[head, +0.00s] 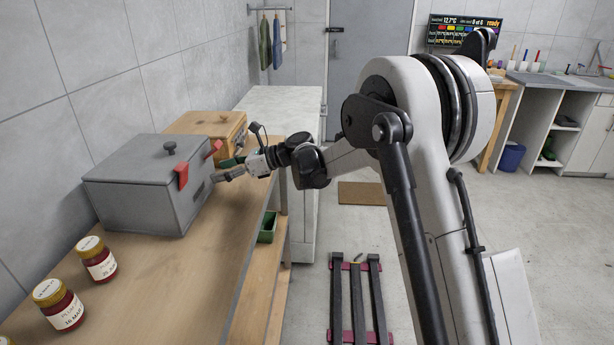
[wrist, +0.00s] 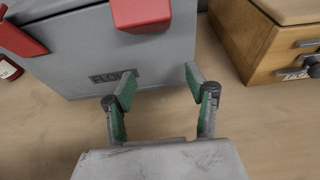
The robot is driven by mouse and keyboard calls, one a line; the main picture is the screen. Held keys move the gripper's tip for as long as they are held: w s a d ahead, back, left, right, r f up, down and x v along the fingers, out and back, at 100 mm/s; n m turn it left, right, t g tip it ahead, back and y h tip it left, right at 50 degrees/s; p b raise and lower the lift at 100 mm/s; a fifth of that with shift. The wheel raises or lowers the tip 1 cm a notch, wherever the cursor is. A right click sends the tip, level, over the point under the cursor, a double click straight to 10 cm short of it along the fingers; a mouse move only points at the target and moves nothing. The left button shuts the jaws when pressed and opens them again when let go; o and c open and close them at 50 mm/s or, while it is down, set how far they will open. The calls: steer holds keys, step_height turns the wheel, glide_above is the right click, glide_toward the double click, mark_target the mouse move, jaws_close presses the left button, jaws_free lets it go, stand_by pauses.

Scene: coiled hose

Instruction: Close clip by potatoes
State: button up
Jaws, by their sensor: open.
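A grey lidded box (head: 150,190) stands on the wooden bench, with two red clips on its upper edge. One clip (head: 181,176) hangs down over the box's side; the other (head: 213,148) sticks out at an angle farther back. In the wrist view, red clips show at top middle (wrist: 140,13) and at left (wrist: 18,38). The label (wrist: 113,77) on the box's side seems to begin "FLO"; its end is hidden behind a finger. My gripper (wrist: 157,82) is open and empty, in front of this side, below the middle clip.
A wooden box (head: 208,125) stands behind the grey box and shows at right in the wrist view (wrist: 265,50). Two red jars (head: 97,258) (head: 58,304) stand at the bench's near left. A green tray (head: 268,228) is below the bench edge.

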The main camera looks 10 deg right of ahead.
steer(key=y, duration=0.1)
steer(key=a+f+y+b, duration=0.1)
steer(key=y+b, duration=0.1)
steer(key=shift+w+a+f, duration=0.15)
steer(key=shift+a+f, duration=0.05)
steer(key=shift+f, duration=0.05)
steer(key=shift+d+r+t+y, duration=0.15)
steer(key=shift+d+t+y, duration=0.1)
steer(key=shift+t+y, duration=0.05)
steer(key=s+d+p, duration=0.1)
steer(key=s+d, duration=0.1)
steer(key=d, duration=1.1)
steer(key=s+d+r+n+t+h+p, duration=0.1)
steer(key=s+d+r+n+h+p, duration=0.2)
steer(key=s+r, duration=0.4)
steer(key=s+d+r+n+t+h+p, duration=0.1)
steer(key=s+d+r+n+h+p, duration=0.3)
steer(key=s, duration=0.9)
steer(key=shift+s+d+r+n+h, duration=0.4)
steer(key=shift+d+r+n+h, duration=0.75)
steer(key=shift+r+n+h, duration=0.3)
steer(key=shift+w+f, duration=0.1)
